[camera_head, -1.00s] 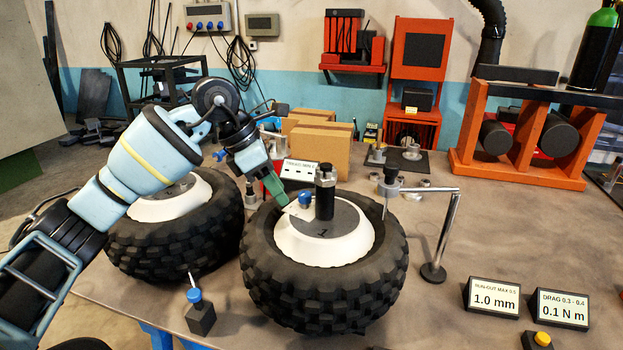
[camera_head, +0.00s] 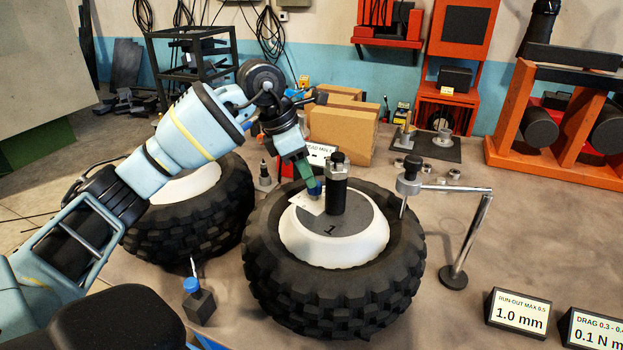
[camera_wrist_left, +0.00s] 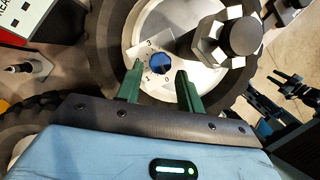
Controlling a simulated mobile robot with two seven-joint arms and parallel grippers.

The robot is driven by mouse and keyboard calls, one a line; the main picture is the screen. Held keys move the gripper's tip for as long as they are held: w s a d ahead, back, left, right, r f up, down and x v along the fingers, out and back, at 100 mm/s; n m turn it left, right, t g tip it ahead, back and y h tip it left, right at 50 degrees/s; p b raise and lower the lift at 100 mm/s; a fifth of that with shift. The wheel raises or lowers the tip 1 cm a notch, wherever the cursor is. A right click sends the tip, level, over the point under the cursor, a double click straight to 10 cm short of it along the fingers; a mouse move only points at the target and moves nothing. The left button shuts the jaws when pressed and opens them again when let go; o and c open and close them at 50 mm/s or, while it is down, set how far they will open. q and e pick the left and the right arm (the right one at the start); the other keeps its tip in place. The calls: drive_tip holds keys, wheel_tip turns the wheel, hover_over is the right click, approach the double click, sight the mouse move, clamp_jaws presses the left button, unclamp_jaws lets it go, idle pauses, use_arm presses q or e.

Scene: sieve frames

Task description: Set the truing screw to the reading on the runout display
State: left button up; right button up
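The truing screw has a blue knob (camera_head: 315,187) beside a small white scale plate on the white hub of the front wheel (camera_head: 333,305). In the left wrist view the knob (camera_wrist_left: 162,65) sits just beyond and between the two green fingers of my left gripper (camera_wrist_left: 159,88), which are apart. In the head view my left gripper (camera_head: 308,176) is right at the knob and partly covers it; contact cannot be told. The runout display (camera_head: 519,312) reads 1.0 mm. Green finger-like parts at the right edge of the wrist view look like my right gripper (camera_wrist_left: 286,82); their opening is unclear.
A dark threaded post with a nut (camera_head: 337,190) stands at the hub's middle, close right of the knob. A dial stand (camera_head: 455,275) reaches over the tyre's right side. A second wheel (camera_head: 235,205) lies at left. The drag display (camera_head: 597,330) reads 0.1 N m.

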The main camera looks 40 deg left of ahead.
sight(315, 191)
use_arm(q)
drive_tip(key=shift+x, duration=1.1)
drive_tip(key=shift+w+d+f, duration=0.1)
drive_tip(key=shift+w+f, duration=0.05)
drive_tip(key=shift+f, duration=0.25)
use_arm(e)
drive_tip(key=shift+w+r, duration=0.15)
drive_tip(key=shift+w, duration=0.45)
use_arm(q)
drive_tip(key=c, duration=0.7)
use_arm(e)
drive_tip(key=shift+s, duration=0.35)
